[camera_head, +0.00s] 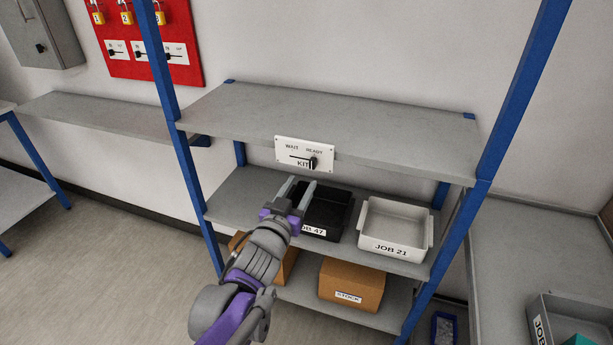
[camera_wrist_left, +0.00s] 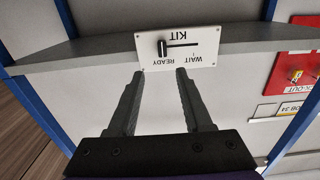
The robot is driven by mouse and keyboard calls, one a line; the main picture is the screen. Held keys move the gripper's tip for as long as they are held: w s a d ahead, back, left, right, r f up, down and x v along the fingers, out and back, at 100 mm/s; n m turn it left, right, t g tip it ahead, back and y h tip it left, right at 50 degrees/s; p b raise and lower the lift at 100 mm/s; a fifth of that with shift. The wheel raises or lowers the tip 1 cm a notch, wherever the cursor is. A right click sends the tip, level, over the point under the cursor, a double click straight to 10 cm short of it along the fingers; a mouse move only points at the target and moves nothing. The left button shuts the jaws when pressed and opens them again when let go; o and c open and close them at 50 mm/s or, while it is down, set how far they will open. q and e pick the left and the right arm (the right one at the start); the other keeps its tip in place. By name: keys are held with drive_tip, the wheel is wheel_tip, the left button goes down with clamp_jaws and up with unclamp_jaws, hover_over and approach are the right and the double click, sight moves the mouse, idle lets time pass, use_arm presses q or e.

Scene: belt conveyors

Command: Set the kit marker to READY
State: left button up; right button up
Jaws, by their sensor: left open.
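The kit marker plate (camera_head: 288,152) is white, lettered WAIT, READY and KIT, and fixed to the shelf's front edge. Its black knob (camera_head: 313,163) stands at the right end of the slot, under READY. In the left wrist view the plate (camera_wrist_left: 205,42) appears upside down, with the knob (camera_wrist_left: 162,48) at the READY end. My left gripper (camera_head: 299,183) is open and empty, below the plate in the head view. In the left wrist view its fingertips (camera_wrist_left: 160,72) straddle the knob's line but appear short of it. My right gripper is not in view.
A black JOB 47 bin (camera_head: 330,215) and a grey JOB 21 bin (camera_head: 396,243) stand on the middle shelf. Cardboard boxes (camera_head: 350,284) are below. Blue rack posts (camera_head: 170,95) flank the shelves. A red lock board (camera_head: 160,70) hangs at the left.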

use_arm(q)
drive_tip(key=shift+v, duration=1.1)
drive_tip(key=s+a+f+n+g+y+p, duration=0.25)
drive_tip(key=s+a+f+g+y, duration=0.3)
drive_tip(key=s+a+f, duration=0.4)
drive_tip(key=s+a+f+g, duration=0.2)
drive_tip(key=s+f+g, duration=0.1)
drive_tip(key=s, duration=0.6)
drive_tip(key=s+a+f+n+g, duration=0.1)
drive_tip(key=s+a+f+g, duration=0.1)
drive_tip(key=s+f, duration=0.3)
drive_tip(key=s+g, duration=0.1)
drive_tip(key=s, duration=0.2)
drive_tip(key=shift+s+a+p, duration=0.3)
drive_tip(key=shift+s+p, duration=0.05)
drive_tip(key=shift+r, duration=0.1)
